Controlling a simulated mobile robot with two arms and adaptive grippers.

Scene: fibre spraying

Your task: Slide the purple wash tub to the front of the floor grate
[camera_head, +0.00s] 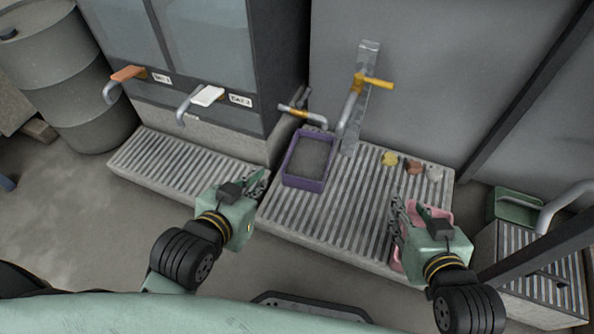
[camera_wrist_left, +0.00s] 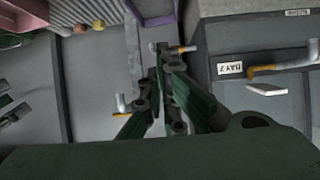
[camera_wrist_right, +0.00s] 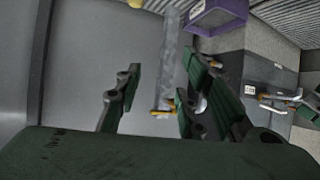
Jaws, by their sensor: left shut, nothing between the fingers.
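The purple wash tub (camera_head: 305,160) stands upright on the back left part of the slatted floor grate (camera_head: 320,225), below a tap. It is filled with a dark grey, grainy content. The tub also shows at the top of the left wrist view (camera_wrist_left: 160,20) and of the right wrist view (camera_wrist_right: 215,17). My left gripper (camera_head: 259,183) is shut and empty, left of and nearer than the tub, apart from it. My right gripper (camera_head: 396,215) is open and empty over the right part of the grate, well right of the tub.
A pink container (camera_head: 410,210) is partly hidden behind my right gripper. Yellow, red-brown and pale small items (camera_head: 412,167) lie at the grate's back right. A second grate (camera_head: 180,160) lies left under the cabinet taps. A green tub (camera_head: 515,207) stands far right. The grate's middle is clear.

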